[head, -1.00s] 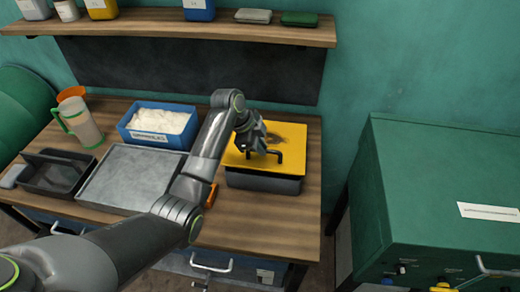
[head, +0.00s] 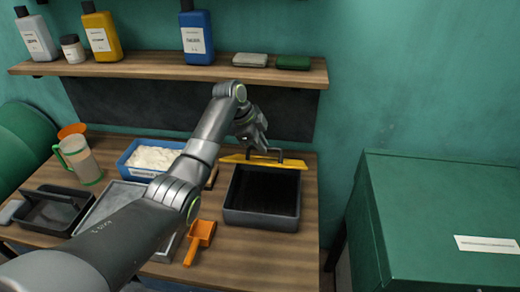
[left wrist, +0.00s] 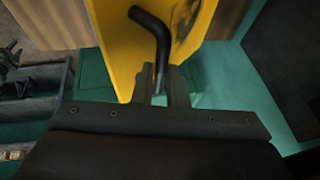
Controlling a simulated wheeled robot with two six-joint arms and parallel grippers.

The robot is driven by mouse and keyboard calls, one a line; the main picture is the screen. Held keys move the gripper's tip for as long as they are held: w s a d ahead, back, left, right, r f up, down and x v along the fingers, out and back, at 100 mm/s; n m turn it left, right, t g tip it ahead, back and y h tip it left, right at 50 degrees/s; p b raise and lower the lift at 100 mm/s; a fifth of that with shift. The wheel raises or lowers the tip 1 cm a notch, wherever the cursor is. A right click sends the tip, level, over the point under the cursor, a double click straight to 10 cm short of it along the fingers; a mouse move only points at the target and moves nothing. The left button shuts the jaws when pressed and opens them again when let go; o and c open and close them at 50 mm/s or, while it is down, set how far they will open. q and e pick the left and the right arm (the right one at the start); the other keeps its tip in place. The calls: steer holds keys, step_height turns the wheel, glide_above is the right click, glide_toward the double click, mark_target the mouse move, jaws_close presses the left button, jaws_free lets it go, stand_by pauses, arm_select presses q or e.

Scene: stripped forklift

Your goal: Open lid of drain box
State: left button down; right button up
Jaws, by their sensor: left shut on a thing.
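The drain box (head: 262,217) is a dark grey box on the right part of the wooden bench, with its dark inside showing. Its yellow lid (head: 292,163) stands tilted up at the box's back edge, seen nearly edge-on in the head view. The lid's black bent handle (head: 280,155) also shows in the left wrist view (left wrist: 151,30). My left gripper (head: 257,147) is at the lid; in the left wrist view its fingers (left wrist: 162,88) are shut on the handle. My right gripper is not in view.
An orange scoop (head: 199,238) lies left of the box. A grey tray (head: 103,200), a blue bin (head: 140,160) of white material and a dark caddy (head: 45,212) stand further left. A shelf (head: 130,72) with bottles hangs above. A green cabinet (head: 430,210) stands right.

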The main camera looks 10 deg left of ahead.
arm_select(q)
steer(key=shift+a+f, duration=0.1)
steer(key=shift+f, duration=0.2)
